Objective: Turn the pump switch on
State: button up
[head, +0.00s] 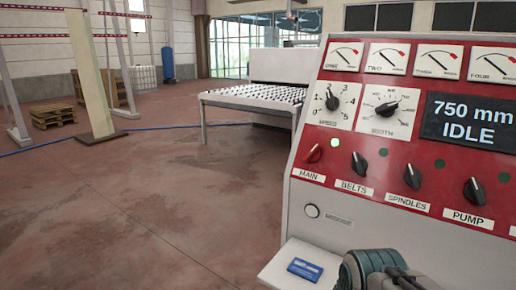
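The pump switch (475,191) is a black rotary knob on the red panel at the right of the head view, above the white PUMP label (471,218). Its pointer appears to tilt slightly up and left, much like the belts knob (359,163) and spindles knob (412,177). The small lamp above the pump switch looks dark green and unlit. The red main knob (313,153) leans right, and the lamp (335,142) beside it glows bright green. The display (470,122) reads 750 mm IDLE.
A white shelf (276,268) juts out below the panel with a blue box (305,269). A roller table (255,97) stands behind.

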aim_at(474, 191)
jog(key=z, duration=1.25)
jog(key=i, duration=0.35)
jog(key=u, duration=0.05)
